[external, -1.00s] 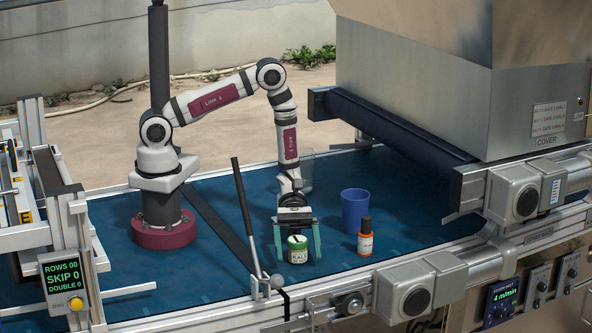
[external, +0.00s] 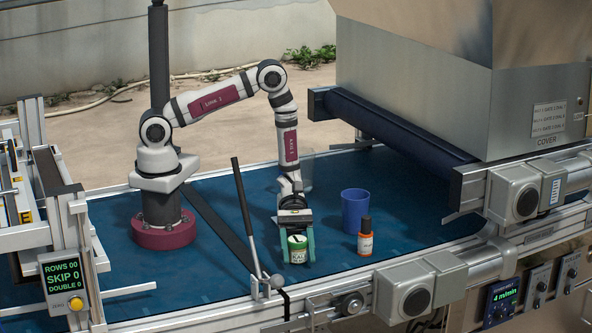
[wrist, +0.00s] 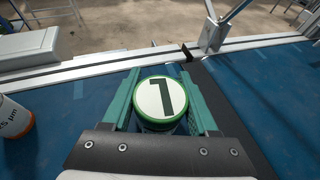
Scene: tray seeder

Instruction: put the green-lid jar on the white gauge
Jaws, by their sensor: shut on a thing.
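The green-lid jar (external: 297,251) stands upright on the blue belt, below my wrist. In the wrist view its white lid top with a green rim and a black 1 (wrist: 159,100) sits between my fingers. My gripper (external: 297,258) points down and its green fingers are shut on the jar's sides. I cannot make out a white gauge for certain in either view; my arm may hide part of the belt behind it.
A blue cup (external: 355,210) and an orange-and-white bottle with a dark cap (external: 365,240) stand right of the jar. A lever (external: 243,215) rises from the front rail to its left. A clear, see-through piece (external: 306,172) is behind my wrist.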

